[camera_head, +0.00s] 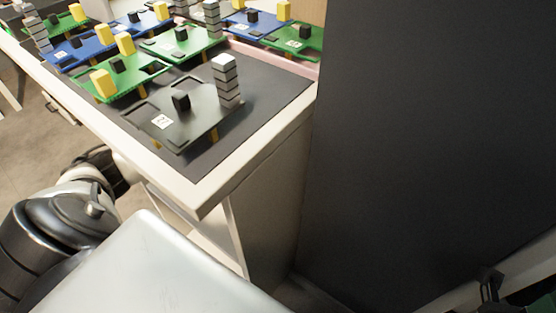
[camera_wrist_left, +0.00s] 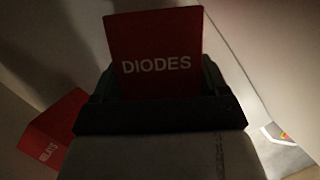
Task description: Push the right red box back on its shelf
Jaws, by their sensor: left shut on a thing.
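A red box (camera_wrist_left: 155,40) with DIODES in white letters is upright at the middle of the left wrist view. My left gripper (camera_wrist_left: 156,85) is at this box, with a dark finger at each side of its lower part, and is shut on it. A second red box (camera_wrist_left: 58,128), labelled RELAYS, sits tilted in the picture at the lower left, apart from the gripper. The head view shows neither red box. My left gripper is hidden there, and only my left arm shows at the lower left.
A white-edged table (camera_head: 215,190) holds a dark mat (camera_head: 285,88) with several circuit boards, the nearest a black board (camera_head: 190,122). A tall dark panel (camera_head: 430,130) stands close on the right. Pale walls enclose the dim space around the left gripper.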

